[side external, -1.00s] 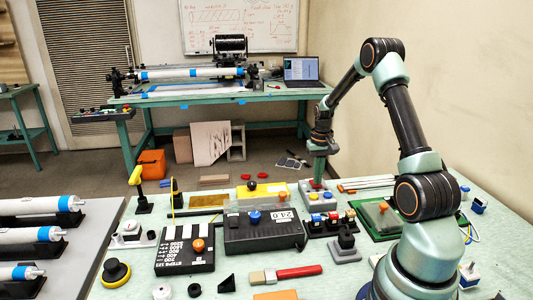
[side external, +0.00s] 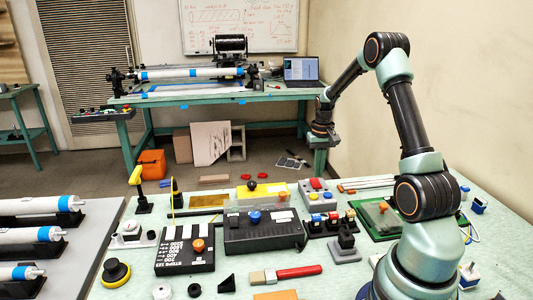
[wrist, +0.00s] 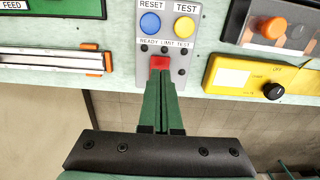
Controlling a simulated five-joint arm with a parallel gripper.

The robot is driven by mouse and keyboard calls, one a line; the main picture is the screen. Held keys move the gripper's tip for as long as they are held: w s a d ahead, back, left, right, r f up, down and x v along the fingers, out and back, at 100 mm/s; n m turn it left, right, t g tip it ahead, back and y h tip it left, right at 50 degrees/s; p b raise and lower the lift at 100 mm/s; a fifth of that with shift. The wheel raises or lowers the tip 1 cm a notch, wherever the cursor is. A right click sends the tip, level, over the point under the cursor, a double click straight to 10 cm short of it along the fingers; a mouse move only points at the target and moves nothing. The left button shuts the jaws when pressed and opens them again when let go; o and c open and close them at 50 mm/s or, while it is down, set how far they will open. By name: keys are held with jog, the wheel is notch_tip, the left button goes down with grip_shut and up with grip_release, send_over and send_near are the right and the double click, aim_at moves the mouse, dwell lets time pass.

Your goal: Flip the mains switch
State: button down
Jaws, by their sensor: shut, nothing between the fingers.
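A grey control panel (wrist: 188,40) shows in the wrist view with a blue RESET button (wrist: 150,23), a yellow TEST button (wrist: 184,24) and small dark dots. A red switch (wrist: 160,62) sits low on this panel; no mains label shows on it, and I cannot tell which way it is set. My gripper (wrist: 161,77) is shut and empty, its green fingertips lined up with the red switch and overlapping its lower edge in the picture. In the side view my gripper (side external: 320,172) hangs above the panel (side external: 314,192); contact cannot be seen.
A yellow box with a black knob (wrist: 273,91) is right of the panel, with an orange button (wrist: 273,27) on another unit above it. A white rail with orange ends (wrist: 50,60) lies left. In the side view, a black box with a blue knob (side external: 262,232) stands nearby.

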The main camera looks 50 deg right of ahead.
aim_at(316, 185)
jog(key=shift+r, duration=1.95)
jog(key=a+r+n+t, duration=0.15)
jog(key=a+r, duration=0.25)
jog(key=a, duration=0.4)
jog(key=a+r+n+t+h, duration=0.1)
jog(key=a+r+n, duration=0.2)
jog(key=a+r, duration=0.3)
jog(key=a+r+n+t, duration=0.1)
jog(key=a+r+n, duration=0.15)
jog(key=a, duration=0.65)
jog(key=s+a+r+n+t+y, duration=0.1)
jog(key=s+a+n+t, duration=0.1)
jog(key=s+a, duration=0.3)
jog(key=a, duration=0.3)
jog(key=shift+s, duration=0.3)
jog(key=shift+a, duration=0.1)
